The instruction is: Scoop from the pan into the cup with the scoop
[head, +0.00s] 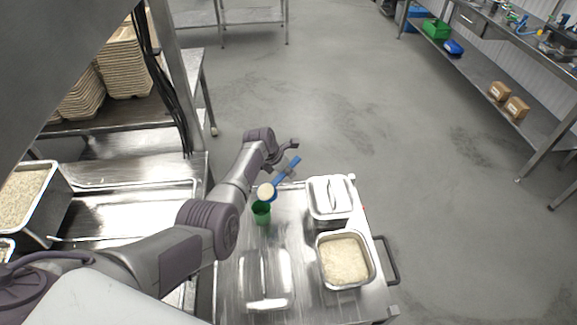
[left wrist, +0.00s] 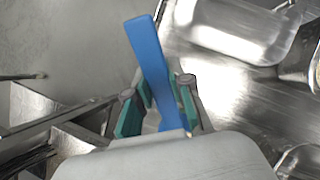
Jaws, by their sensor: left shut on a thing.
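My left gripper (head: 287,160) is shut on the blue handle of the scoop (head: 289,170). The left wrist view shows the gripper's green finger pads (left wrist: 158,102) on either side of the blue handle (left wrist: 149,60). In the head view the scoop's bowl holds pale rice (head: 266,191) and is just above and beside the rim of the green cup (head: 262,214). The cup stands upright on the steel table; its inside is mostly hidden. The pan (head: 321,262), a steel one holding rice, is to the right of the cup. My right gripper is out of view.
A lidded steel container (head: 330,212) stands behind the rice pan. A shiny steel lid or tray (head: 266,285) lies in front of the cup. A larger rice container (head: 58,205) is at the far left, near stacked trays (head: 124,60).

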